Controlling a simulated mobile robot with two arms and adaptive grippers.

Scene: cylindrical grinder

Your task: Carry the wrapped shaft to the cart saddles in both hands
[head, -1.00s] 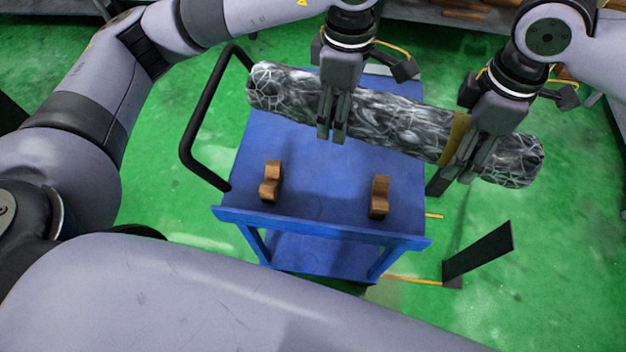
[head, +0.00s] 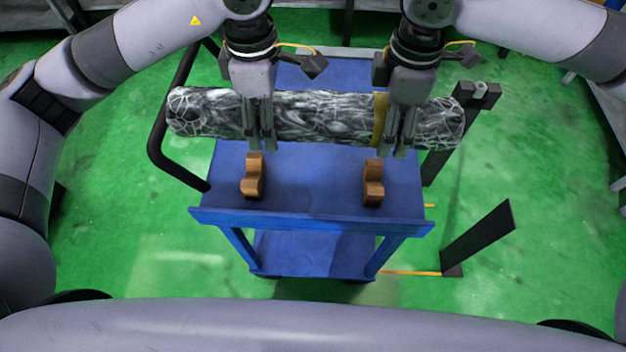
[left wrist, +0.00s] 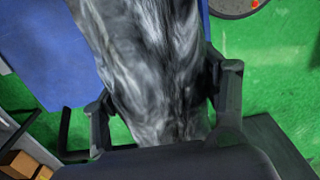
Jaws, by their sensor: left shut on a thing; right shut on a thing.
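The wrapped shaft (head: 315,118) is a long grey-white marbled roll with a yellow band near its right part. It is roughly level across the head view, above the far part of the blue cart (head: 310,215). My left gripper (head: 261,145) is shut on it left of its middle. My right gripper (head: 399,150) is shut on it just right of the yellow band. In the left wrist view the shaft (left wrist: 155,65) runs between the fingers. Two brown saddles, one left (head: 252,178) and one right (head: 374,184), stand on the cart top, lower in the picture than the shaft. Both look empty.
A black cart handle (head: 158,140) curves along the cart's left side, near the shaft's left end. A dark post (head: 478,236) stands right of the cart on the green floor (head: 545,190). Boxes (left wrist: 20,165) show in the left wrist view.

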